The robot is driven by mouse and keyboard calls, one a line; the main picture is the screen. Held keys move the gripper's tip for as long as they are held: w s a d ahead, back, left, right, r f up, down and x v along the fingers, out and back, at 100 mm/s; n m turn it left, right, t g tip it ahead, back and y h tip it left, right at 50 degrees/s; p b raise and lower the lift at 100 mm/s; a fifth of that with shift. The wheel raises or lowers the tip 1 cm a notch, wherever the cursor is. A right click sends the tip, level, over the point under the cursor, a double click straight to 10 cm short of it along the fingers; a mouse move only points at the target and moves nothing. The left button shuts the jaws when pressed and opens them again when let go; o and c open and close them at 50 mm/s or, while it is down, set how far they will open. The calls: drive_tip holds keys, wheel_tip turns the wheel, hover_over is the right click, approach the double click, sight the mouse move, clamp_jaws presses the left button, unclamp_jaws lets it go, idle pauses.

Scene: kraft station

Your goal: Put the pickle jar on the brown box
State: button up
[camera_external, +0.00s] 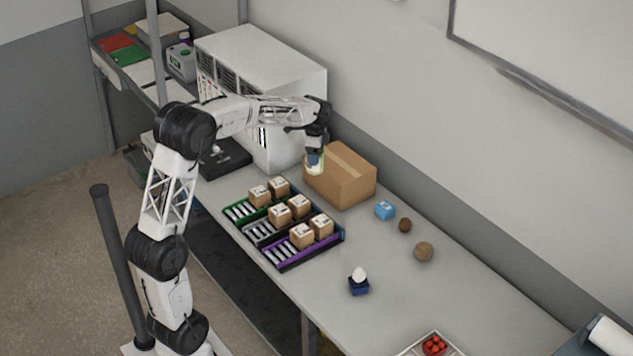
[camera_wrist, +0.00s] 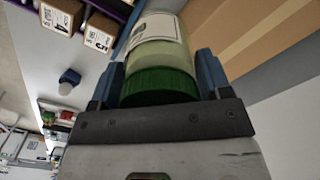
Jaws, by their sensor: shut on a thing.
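The pickle jar (camera_wrist: 158,50) has a green lid, pale glass and a white label. My gripper (camera_wrist: 160,72) is shut on it, with one blue finger on each side near the lid. In the external view, the jar (camera_external: 315,164) hangs below my gripper (camera_external: 315,152), in front of the left end of the brown box (camera_external: 345,178). The closed cardboard box stands against the back wall, and it also shows at the upper right of the wrist view (camera_wrist: 240,32). I cannot tell whether the jar touches the box.
A white cabinet (camera_external: 275,75) stands left of the box. Green, grey and purple trays (camera_external: 318,252) with small cartons lie in front. The table's middle right is mostly clear.

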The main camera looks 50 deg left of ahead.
drive_tip(key=w+a, duration=0.2)
drive_tip(key=w, duration=0.5)
drive_tip(key=w+a+f, duration=0.1)
drive_tip(key=w+a, duration=0.2)
drive_tip(key=w, duration=0.5)
drive_tip(key=shift+f, duration=0.2)
drive_tip(key=shift+f, duration=1.75)
drive_tip(key=shift+f, duration=0.1)
drive_tip(key=o, duration=1.2)
drive_tip(key=shift+f, duration=0.1)
drive_tip(key=shift+o, duration=0.2)
wheel_tip(320, 180, up, 12)
drive_tip(key=shift+r, duration=0.2)
